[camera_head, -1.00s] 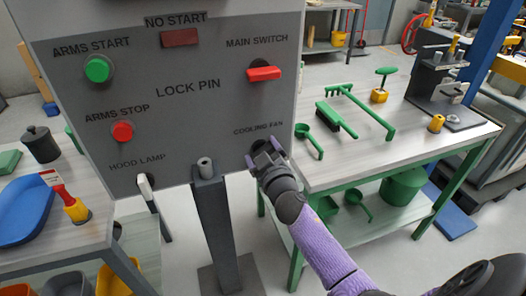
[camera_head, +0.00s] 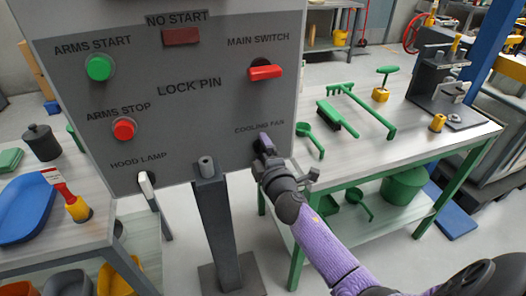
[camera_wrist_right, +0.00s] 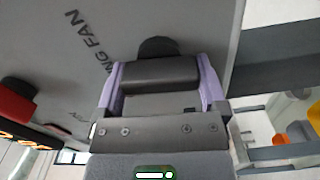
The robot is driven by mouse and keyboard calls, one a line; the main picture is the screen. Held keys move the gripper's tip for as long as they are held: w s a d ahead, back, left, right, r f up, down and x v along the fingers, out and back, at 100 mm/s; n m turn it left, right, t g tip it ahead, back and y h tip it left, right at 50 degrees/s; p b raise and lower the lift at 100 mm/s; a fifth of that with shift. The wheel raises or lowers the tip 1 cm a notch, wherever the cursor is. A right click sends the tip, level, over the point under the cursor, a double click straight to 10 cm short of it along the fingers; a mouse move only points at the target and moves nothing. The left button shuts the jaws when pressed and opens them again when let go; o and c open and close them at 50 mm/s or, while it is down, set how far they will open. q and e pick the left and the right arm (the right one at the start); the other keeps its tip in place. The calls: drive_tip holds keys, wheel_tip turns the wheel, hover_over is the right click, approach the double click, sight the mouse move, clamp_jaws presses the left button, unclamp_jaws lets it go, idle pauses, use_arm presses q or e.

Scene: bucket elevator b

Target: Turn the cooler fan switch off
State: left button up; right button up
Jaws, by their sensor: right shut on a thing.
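The grey control panel (camera_head: 210,125) stands at the left and centre of the head view. The cooling fan switch is below the "COOLING FAN" label, mostly hidden there by my right gripper (camera_head: 266,150). In the right wrist view, the switch (camera_wrist_right: 160,72) is a dark grey bar handle in front of a round black base (camera_wrist_right: 157,46). The purple fingers of my right gripper (camera_wrist_right: 160,84) lie on either side of the handle and are shut on it. The gripper is turned sideways in the head view. My left gripper is not in view.
The red main switch (camera_head: 265,72) sits above, the red arms stop button (camera_head: 123,129) and white hood lamp switch (camera_head: 147,185) to the left. A table with green tools (camera_head: 400,110) stands close on the right. A grey post (camera_head: 215,225) stands below the panel.

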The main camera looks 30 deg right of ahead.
drive_tip(key=shift+f+n, duration=0.1)
drive_tip(key=shift+n, duration=0.4)
idle(0.3)
drive_tip(key=o, duration=0.9)
drive_tip(key=shift+n, duration=0.3)
drive_tip(key=shift+s, duration=0.1)
drive_tip(key=v, duration=1)
drive_tip(key=shift+p, duration=0.4)
